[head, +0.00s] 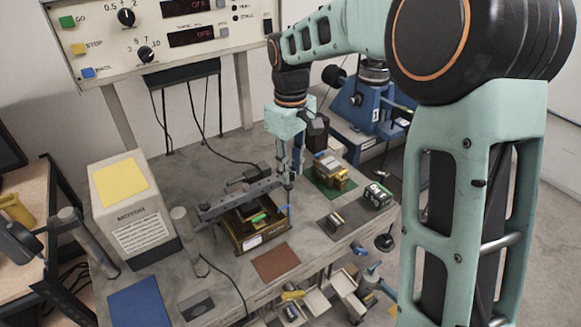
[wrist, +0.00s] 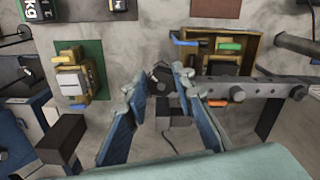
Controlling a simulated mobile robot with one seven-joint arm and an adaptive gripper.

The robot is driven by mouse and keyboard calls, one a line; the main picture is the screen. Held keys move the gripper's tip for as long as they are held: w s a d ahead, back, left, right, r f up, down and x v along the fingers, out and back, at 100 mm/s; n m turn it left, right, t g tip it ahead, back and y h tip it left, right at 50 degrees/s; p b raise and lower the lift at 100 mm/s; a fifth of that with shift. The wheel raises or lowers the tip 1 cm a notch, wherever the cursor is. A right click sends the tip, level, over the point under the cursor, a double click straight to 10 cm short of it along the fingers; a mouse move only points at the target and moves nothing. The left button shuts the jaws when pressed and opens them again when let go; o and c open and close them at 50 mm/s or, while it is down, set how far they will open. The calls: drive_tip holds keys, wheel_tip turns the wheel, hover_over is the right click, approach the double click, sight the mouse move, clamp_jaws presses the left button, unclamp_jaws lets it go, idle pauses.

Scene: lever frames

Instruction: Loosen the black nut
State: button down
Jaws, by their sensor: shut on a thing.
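A grey lever bar (head: 238,199) runs above the bench, also showing in the wrist view (wrist: 268,87). A dark nut (wrist: 161,73), which looks like the black nut, sits at the bar's end between my fingertips. My gripper (wrist: 161,82) is closed around it, one blue finger on each side. In the head view my gripper (head: 290,184) points down at the bar's right end, and the nut cannot be made out there.
A motor box (head: 135,215) and grey post (head: 185,230) stand left. A brown mat (head: 275,262) lies in front.

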sight(291, 172)
drive_tip(key=c, duration=1.6)
unclamp_jaws()
drive_tip(key=shift+r, duration=0.1)
wheel_tip(291, 172, up, 12)
drive_tip(key=shift+f, duration=0.1)
